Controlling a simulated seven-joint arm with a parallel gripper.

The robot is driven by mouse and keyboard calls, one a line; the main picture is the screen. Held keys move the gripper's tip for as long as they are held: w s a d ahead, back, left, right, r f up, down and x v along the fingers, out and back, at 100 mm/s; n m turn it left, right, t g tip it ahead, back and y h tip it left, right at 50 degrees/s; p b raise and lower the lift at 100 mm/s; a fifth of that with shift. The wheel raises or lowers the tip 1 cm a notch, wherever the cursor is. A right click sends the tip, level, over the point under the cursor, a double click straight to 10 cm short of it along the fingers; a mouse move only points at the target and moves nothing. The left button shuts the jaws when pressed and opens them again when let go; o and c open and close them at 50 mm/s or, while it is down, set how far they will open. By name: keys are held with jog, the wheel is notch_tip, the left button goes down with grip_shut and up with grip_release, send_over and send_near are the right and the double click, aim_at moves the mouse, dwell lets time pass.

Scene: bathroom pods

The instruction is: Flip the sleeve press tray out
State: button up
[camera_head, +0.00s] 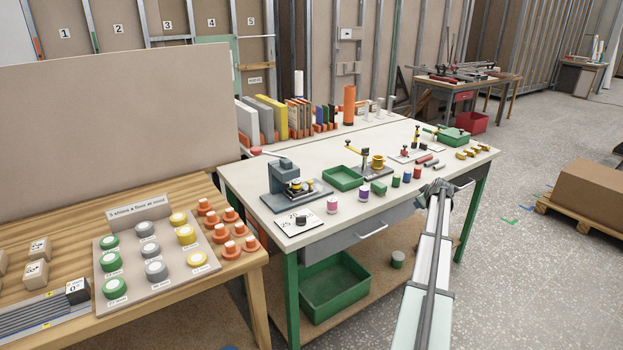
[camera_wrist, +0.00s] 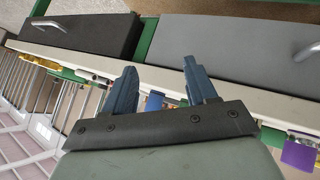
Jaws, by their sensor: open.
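A grey bench press (camera_head: 285,178) stands on the left part of the white-topped workbench (camera_head: 262,163). It has a dark flat base and small yellow-topped pieces at its front. I cannot tell for sure which part is the sleeve press tray, or whether it is folded in. My gripper (camera_head: 437,188) is at the bench's front edge, well to the right of the press, and looks small from the head. In the wrist view its two blue-grey fingers (camera_wrist: 160,85) are spread with nothing between them. The press is not recognizable in the wrist view.
A grey drawer (camera_head: 360,238) with a bar handle is under the bench top. A green tray (camera_head: 343,178), a yellow-handled tool (camera_head: 364,158) and several small coloured cylinders stand right of the press. A white numbered card (camera_head: 299,222) lies in front of it.

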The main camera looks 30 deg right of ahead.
jog(key=w+a+r+n+t+y, duration=0.1)
jog(key=w+a+r+t+y, duration=0.1)
jog(key=w+a+r, duration=0.75)
jog(key=w+a+r+n+t+y, duration=0.15)
jog(key=w+a+r, duration=0.35)
jog(key=w+r, duration=0.9)
jog(key=g+y, duration=0.3)
jog(key=g, duration=0.4)
send_over(310, 181)
jog(key=s+d, duration=0.1)
jog(key=s, duration=0.5)
notch_tip(310, 181, down, 4)
jog(key=shift+n+t, duration=0.25)
jog(key=shift+n, duration=0.1)
jog(key=x, duration=1.3)
jog(key=shift+w, duration=0.15)
jog(key=shift+c, duration=0.3)
grip_shut()
